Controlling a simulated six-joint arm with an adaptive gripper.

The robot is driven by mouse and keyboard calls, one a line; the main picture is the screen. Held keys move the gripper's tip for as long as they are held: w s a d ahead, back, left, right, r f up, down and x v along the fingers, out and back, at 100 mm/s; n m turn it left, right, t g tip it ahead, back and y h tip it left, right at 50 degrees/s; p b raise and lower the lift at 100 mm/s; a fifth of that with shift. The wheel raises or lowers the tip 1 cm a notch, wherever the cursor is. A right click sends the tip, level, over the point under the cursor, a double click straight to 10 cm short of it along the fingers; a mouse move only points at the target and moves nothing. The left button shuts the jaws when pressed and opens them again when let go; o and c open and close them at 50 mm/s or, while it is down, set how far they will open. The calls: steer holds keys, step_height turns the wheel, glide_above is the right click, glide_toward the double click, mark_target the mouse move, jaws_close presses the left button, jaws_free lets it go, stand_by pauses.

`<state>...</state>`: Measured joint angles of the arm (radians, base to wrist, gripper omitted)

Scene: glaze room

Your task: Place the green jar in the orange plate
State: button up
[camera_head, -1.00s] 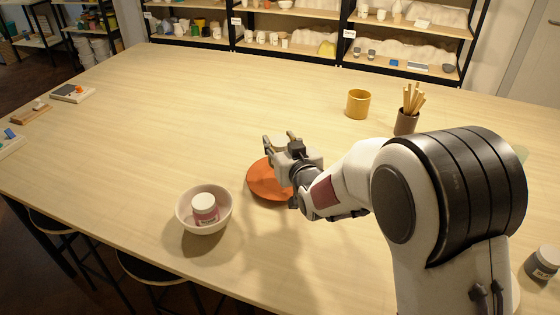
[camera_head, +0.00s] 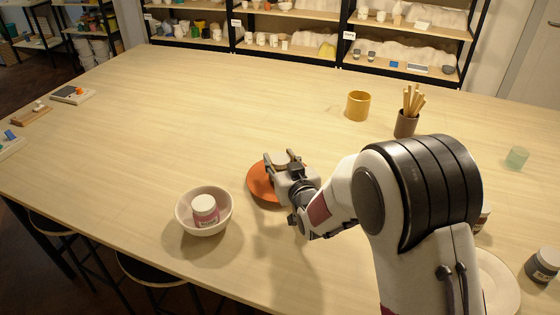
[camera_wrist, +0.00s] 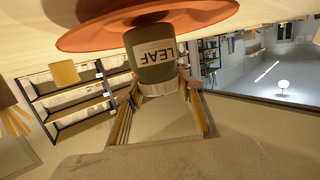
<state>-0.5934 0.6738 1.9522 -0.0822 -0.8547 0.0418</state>
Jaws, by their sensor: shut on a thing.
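The green jar (camera_wrist: 154,62), with a LEAF label and a pale lid, is between the fingers of my gripper (camera_wrist: 158,84) in the wrist view. My gripper is shut on it. In the head view my gripper (camera_head: 282,158) is over the orange plate (camera_head: 260,183) and hides the jar and the plate's right part. In the wrist view, which is upside down, the jar's base meets the orange plate (camera_wrist: 85,36). I cannot tell whether they touch.
A pale bowl (camera_head: 183,216) holding a pink-labelled jar (camera_head: 205,208) stands left of the plate. A yellow mug (camera_head: 358,106), a brush cup (camera_head: 405,124) and a pale green glass (camera_head: 517,158) stand farther back. A dark jar (camera_head: 543,264) is at right.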

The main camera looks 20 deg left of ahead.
steer(key=shift+f, duration=0.25)
steer(key=shift+f, duration=0.1)
steer(key=o, duration=1.4)
steer(key=shift+f, duration=0.1)
steer(key=shift+o, duration=0.2)
steer(key=shift+s+d+r, duration=0.3)
steer(key=shift+s, duration=0.1)
steer(key=v, duration=1.1)
steer(key=shift+f, duration=0.1)
